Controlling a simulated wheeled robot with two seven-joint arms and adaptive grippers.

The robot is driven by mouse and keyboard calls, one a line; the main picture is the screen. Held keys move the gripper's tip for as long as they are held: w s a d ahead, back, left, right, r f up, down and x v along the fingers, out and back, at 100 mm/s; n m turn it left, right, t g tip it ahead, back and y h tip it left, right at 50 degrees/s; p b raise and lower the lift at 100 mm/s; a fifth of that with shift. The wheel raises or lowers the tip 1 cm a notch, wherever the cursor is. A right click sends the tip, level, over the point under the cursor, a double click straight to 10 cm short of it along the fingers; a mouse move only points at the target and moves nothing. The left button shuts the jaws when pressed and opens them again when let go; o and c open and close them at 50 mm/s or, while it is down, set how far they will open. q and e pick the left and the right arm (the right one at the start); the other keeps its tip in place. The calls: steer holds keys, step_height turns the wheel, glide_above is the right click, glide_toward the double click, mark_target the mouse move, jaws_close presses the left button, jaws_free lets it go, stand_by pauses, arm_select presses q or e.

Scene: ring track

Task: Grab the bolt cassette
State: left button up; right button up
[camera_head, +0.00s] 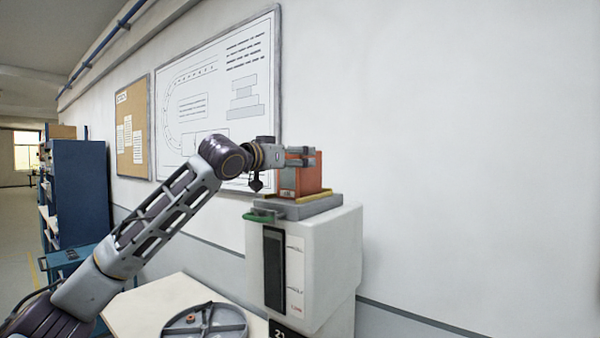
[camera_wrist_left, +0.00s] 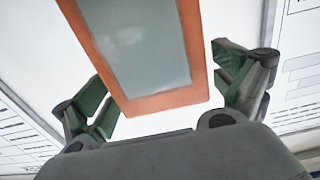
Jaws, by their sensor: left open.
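The bolt cassette (camera_head: 308,180) is an orange box with a small label on its front. It stands upright on the grey plate on top of a white machine. In the left wrist view the cassette (camera_wrist_left: 201,62) shows as an orange rim around a grey panel. My left gripper (camera_head: 303,157) is at the upper part of the cassette. In the left wrist view its green-padded fingers (camera_wrist_left: 165,95) are open, one on each side of the cassette, with gaps visible. My right gripper is not in view.
The white machine (camera_head: 335,265) has a grey top plate (camera_head: 308,208) with a yellow edge and a green part (camera_head: 258,216) at its left. A round grey tray (camera_head: 205,322) lies on a light table (camera_head: 150,300) below. A blue cabinet (camera_head: 82,192) stands far left. The wall is close behind.

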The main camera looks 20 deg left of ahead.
arm_select(q)
steer(key=shift+p+x, duration=0.65)
steer(key=shift+x, duration=1)
steer(key=shift+a+r, duration=0.1)
steer(key=c, duration=1.2)
steer(key=shift+c, duration=0.2)
steer(key=shift+r, duration=0.15)
steer(key=shift+r+b, duration=0.55)
steer(key=shift+r, duration=4.3)
